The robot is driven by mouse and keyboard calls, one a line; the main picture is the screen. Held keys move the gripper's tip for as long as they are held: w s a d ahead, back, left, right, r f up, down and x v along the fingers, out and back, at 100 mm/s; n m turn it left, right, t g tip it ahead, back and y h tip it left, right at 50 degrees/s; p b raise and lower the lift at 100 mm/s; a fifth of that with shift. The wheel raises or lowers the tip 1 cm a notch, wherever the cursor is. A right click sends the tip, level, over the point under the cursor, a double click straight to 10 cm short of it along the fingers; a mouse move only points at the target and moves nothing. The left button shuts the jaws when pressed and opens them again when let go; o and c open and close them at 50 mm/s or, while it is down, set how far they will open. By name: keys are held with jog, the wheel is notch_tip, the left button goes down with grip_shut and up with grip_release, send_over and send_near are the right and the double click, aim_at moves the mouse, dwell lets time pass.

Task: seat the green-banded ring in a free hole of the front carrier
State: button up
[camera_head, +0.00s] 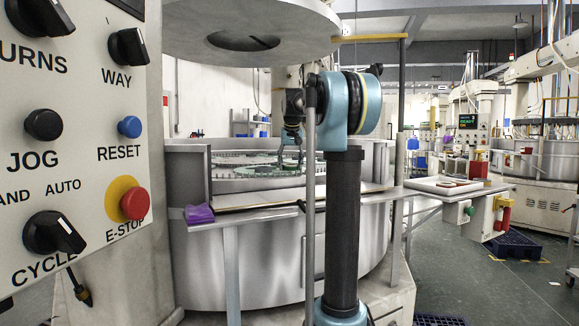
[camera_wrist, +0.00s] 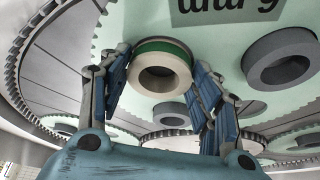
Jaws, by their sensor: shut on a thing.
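The green-banded ring (camera_wrist: 160,75) is pale cream with a green band round its outside. In the wrist view it sits between the two blue fingers of my gripper (camera_wrist: 162,65), which is shut on it. Behind it lies a pale green toothed carrier (camera_wrist: 218,40) with part of some dark lettering. A dark grey ring (camera_wrist: 280,60) lies on this carrier at the right. In the head view my gripper (camera_head: 291,140) is small, over the round machine bed. The ring cannot be made out there. The gap between ring and carrier is unclear, and no free hole is clearly visible.
A toothed metal rim (camera_wrist: 28,45) curves along the left of the wrist view. More rings (camera_wrist: 170,113) show below. In the head view a large disc (camera_head: 250,30) hangs above the bed, a control panel (camera_head: 80,130) stands at left, and a purple cloth (camera_head: 199,214) lies on the front ledge.

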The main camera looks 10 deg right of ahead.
jog(key=o, duration=1.6)
jog(key=shift+f, duration=0.1)
jog(key=v, duration=1.2)
